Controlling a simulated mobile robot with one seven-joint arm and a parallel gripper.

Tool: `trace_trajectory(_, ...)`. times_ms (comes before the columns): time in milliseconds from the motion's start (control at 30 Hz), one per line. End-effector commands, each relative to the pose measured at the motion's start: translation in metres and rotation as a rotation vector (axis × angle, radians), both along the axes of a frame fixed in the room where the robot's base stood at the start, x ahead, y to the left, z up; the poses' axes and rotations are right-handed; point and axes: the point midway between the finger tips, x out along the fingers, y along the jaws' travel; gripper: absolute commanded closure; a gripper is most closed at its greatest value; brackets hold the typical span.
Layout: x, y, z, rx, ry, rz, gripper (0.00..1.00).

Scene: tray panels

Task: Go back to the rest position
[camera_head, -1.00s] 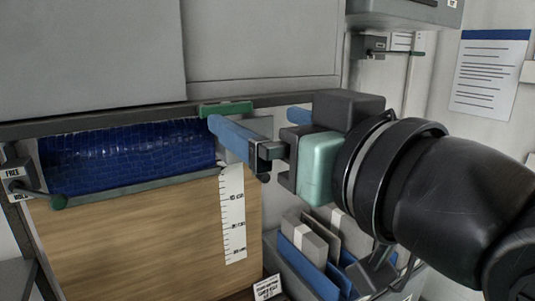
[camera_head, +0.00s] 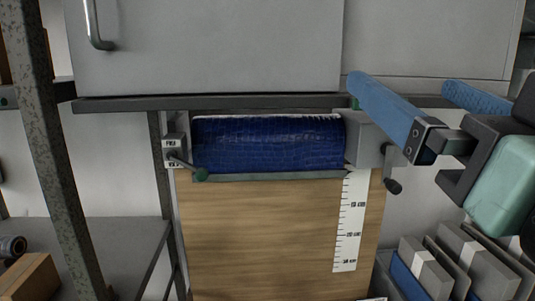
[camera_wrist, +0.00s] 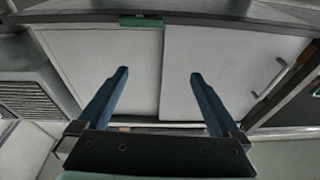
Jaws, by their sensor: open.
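My gripper (camera_head: 401,84) is at the right of the head view, with two blue fingers spread apart and nothing between them. Its fingers point up and left, in front of the grey cabinet's lower edge and to the right of the dark blue tiled roll (camera_head: 265,147). The wrist view shows both fingers of my gripper (camera_wrist: 158,74) apart and empty against the pale cabinet doors (camera_wrist: 225,75). A green piece is mostly hidden behind the left finger in the head view.
Below the roll stands a wooden board (camera_head: 260,235) with a white scale strip (camera_head: 350,225). A green-knobbed lever (camera_head: 188,168) is at the roll's left. Grey and blue folders (camera_head: 430,275) stand at lower right. A metal post (camera_head: 45,150) rises at left. The cabinet (camera_head: 210,45) hangs above.

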Motion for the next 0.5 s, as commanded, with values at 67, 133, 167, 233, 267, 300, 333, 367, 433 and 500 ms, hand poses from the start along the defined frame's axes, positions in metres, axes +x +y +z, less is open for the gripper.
trace_trajectory(67, 0.012, 0.025, 0.001, 0.019, -0.104, 0.017, 0.0)
trace_trajectory(133, 0.016, 0.043, 0.006, 0.026, -0.197, 0.009, 0.0)
trace_trajectory(167, 0.017, 0.051, 0.007, 0.028, -0.235, 0.005, 0.0)
trace_trajectory(233, 0.016, 0.069, 0.01, 0.027, -0.32, -0.01, 0.0)
trace_trajectory(267, 0.015, 0.076, 0.011, 0.025, -0.353, -0.017, 0.0)
trace_trajectory(300, 0.012, 0.086, 0.011, 0.019, -0.395, -0.027, 0.0)
trace_trajectory(333, 0.01, 0.093, 0.012, 0.015, -0.424, -0.033, 0.0)
trace_trajectory(367, 0.007, 0.099, 0.012, 0.01, -0.45, -0.04, 0.0)
trace_trajectory(433, 0.001, 0.112, 0.013, -0.003, -0.502, -0.055, 0.0)
trace_trajectory(500, -0.005, 0.122, 0.014, -0.014, -0.543, -0.066, 0.0)
